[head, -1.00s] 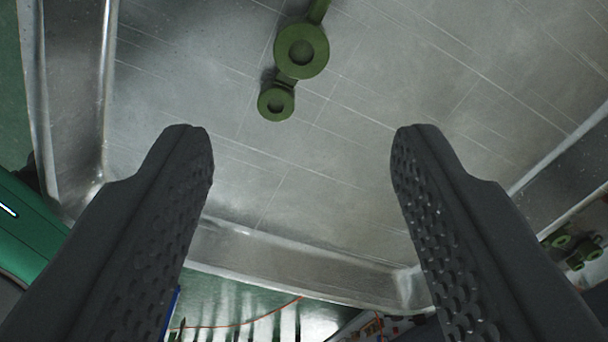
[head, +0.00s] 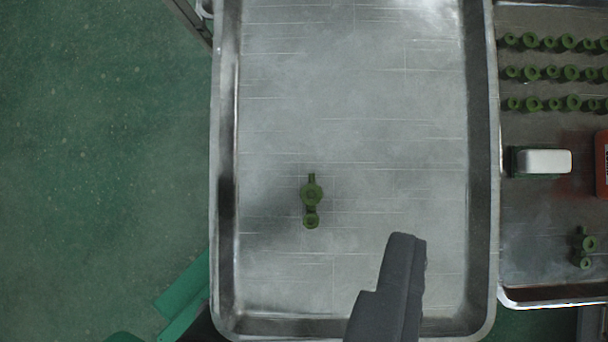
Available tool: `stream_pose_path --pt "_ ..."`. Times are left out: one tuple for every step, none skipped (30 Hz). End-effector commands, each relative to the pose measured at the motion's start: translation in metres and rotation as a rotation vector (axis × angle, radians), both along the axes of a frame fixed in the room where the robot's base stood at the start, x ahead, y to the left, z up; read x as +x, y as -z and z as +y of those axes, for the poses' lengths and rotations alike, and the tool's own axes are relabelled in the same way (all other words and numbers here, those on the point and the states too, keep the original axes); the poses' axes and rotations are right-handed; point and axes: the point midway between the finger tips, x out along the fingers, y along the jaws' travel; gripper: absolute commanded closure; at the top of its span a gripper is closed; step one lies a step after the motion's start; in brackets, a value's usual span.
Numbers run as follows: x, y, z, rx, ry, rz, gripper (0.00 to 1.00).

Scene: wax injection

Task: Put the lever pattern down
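The lever pattern (head: 312,192) is a small green piece with round bosses and a thin stem. It lies on the bare metal of a large shallow tray (head: 482,200), left of the tray's middle, with its stem pointing up the picture. Only one dark finger of my gripper (head: 405,245) shows, at the lower right over the tray. Its tip is right of the lever pattern and clearly apart from it. The other finger is not distinguishable, so I cannot tell how wide the gripper stands. Nothing shows held at the visible fingertip.
At the right, a second metal surface (head: 540,215) carries several rows of green patterns (head: 552,73), a white-topped block (head: 545,161), a red object (head: 602,165) and a lone green pattern (head: 585,248). Green floor (head: 100,150) lies left. Most of the large tray is clear.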

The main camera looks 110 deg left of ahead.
Motion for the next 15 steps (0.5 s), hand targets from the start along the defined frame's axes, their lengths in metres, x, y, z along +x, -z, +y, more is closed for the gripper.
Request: stream_pose_path --pt "-0.005 -0.030 -0.008 0.037 0.051 -0.073 0.51" --pt "-0.008 -0.047 -0.012 0.061 0.082 -0.114 0.51" --pt "-0.012 -0.068 -0.017 0.096 0.121 -0.165 0.51" --pt "-0.016 -0.085 -0.021 0.122 0.150 -0.205 0.51" --pt "-0.021 -0.102 -0.025 0.149 0.178 -0.250 0.51" --pt "-0.028 -0.124 -0.031 0.186 0.213 -0.303 0.51" --pt "-0.034 -0.140 -0.035 0.215 0.239 -0.340 0.51" --pt "-0.041 -0.156 -0.038 0.245 0.263 -0.381 0.51" --pt "-0.049 -0.177 -0.043 0.284 0.292 -0.434 0.51" --pt "-0.056 -0.191 -0.047 0.313 0.312 -0.468 0.51" --pt "-0.063 -0.204 -0.050 0.339 0.330 -0.501 0.51" --pt "-0.073 -0.221 -0.053 0.373 0.351 -0.541 0.51" --pt "-0.079 -0.231 -0.055 0.396 0.364 -0.569 0.51" --pt "-0.084 -0.241 -0.057 0.418 0.375 -0.594 0.51" --pt "-0.091 -0.252 -0.060 0.444 0.388 -0.622 0.51"
